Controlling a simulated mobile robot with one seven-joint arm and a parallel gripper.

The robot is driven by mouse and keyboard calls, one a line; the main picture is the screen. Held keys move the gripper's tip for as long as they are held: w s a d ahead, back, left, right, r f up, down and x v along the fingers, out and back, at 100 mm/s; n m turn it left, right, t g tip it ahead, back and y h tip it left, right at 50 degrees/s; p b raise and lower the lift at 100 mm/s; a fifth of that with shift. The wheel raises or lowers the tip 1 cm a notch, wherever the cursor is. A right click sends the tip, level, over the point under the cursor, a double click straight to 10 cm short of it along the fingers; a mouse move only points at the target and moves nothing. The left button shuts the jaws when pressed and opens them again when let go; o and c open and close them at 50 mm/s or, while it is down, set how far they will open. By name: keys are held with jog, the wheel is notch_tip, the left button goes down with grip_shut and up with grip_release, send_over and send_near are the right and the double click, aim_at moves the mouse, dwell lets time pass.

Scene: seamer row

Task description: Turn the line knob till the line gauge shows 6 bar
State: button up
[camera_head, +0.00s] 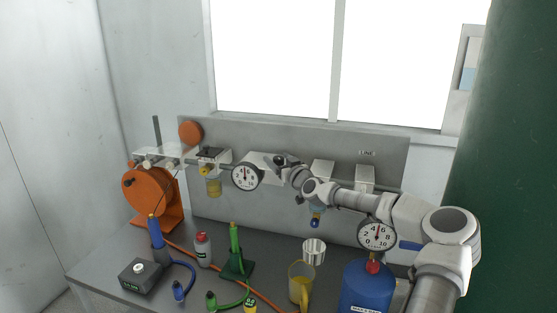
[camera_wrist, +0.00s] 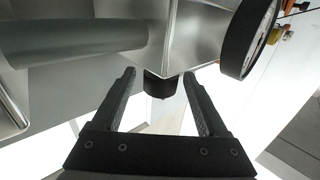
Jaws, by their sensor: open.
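A round white gauge (camera_head: 245,177) with a dark rim faces out from the pipework on the grey back panel; its needle points roughly up, but the figures are too small to read surely. In the wrist view a gauge (camera_wrist: 250,38) shows edge-on at the upper right, its face mostly hidden. My gripper (camera_head: 281,160) is at the pipework just right of the gauge. In the wrist view my gripper (camera_wrist: 160,76) is open, with a short dark knob (camera_wrist: 160,86) between its fingertips, a gap showing on each side. In the head view my gripper hides the knob.
A LINE label (camera_head: 367,153) is on the panel. A second gauge (camera_head: 376,234) stands above a blue tank (camera_head: 367,288) at the front right. The bench (camera_head: 95,268) carries an orange reel (camera_head: 143,190), a yellow jug (camera_head: 301,283), a metal cup (camera_head: 314,251) and several hose fittings.

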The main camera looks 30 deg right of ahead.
jog(key=shift+c, duration=0.3)
grip_shut()
